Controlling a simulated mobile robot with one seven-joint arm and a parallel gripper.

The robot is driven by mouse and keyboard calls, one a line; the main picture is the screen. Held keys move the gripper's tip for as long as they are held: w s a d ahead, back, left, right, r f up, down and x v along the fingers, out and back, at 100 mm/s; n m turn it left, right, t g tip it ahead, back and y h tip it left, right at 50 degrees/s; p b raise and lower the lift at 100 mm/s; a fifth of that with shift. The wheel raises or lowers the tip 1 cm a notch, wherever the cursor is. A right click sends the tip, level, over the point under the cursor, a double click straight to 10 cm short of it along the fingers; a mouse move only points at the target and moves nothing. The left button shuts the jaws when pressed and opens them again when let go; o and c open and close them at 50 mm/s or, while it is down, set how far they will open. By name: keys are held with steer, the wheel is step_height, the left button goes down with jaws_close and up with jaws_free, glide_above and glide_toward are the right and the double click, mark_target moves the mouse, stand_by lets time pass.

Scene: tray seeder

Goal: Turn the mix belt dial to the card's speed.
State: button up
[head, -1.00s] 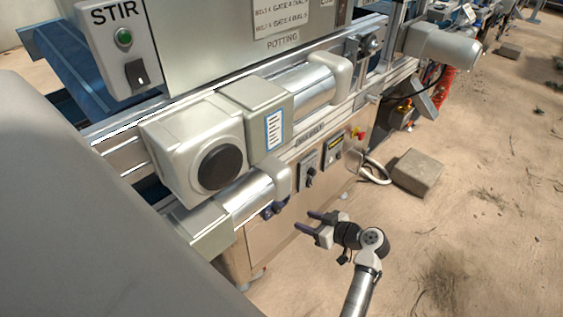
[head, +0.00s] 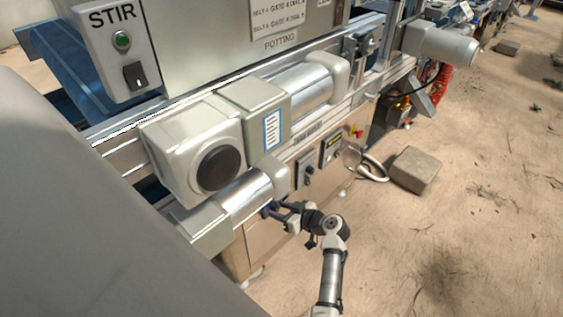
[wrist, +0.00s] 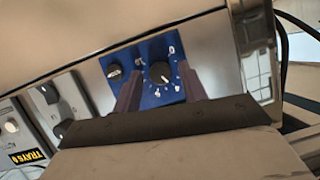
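A black dial (wrist: 160,72) with white marks and numbers around it sits on a blue panel (wrist: 150,97) in the wrist view. A smaller black knob (wrist: 115,72) is to its left on the same panel. My gripper (head: 280,210) is open, one finger on either side of the dial in the wrist view; I cannot tell whether they touch it. In the head view the fingers reach the cabinet front under the lower motor, hiding the dial. A white card with a blue border (head: 272,130) is on the motor housing; its text is too small to read.
The silver lower motor (head: 250,195) overhangs the panel closely. Grey switch plates (head: 307,167) are farther along the cabinet. A STIR box (head: 120,50) is above left. A concrete block (head: 414,170) lies on the floor; floor around my arm is clear.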

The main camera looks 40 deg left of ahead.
steer(key=c, duration=0.8)
steer(key=shift+m+g+b, duration=0.3)
steer(key=shift+w+f+m+g+b, duration=0.15)
steer(key=shift+m+g+b, duration=0.45)
steer(key=shift+m+b, duration=0.3)
steer(key=m+g+y+b, duration=0.1)
steer(key=m+g, duration=0.1)
steer(key=m, duration=0.1)
steer(key=shift+w+f, duration=0.1)
steer(key=m+g+y+b, duration=0.1)
steer(key=m, duration=0.2)
steer(key=shift+f+b, duration=0.1)
steer(key=shift+b, duration=0.2)
steer(key=shift+f+m+g+y+b, duration=0.1)
steer(key=shift+m+g+y+b, duration=0.55)
steer(key=shift+m, duration=1.15)
steer(key=shift+t+y+p, duration=0.25)
steer(key=shift+t+p, duration=0.05)
steer(key=shift+t, duration=0.05)
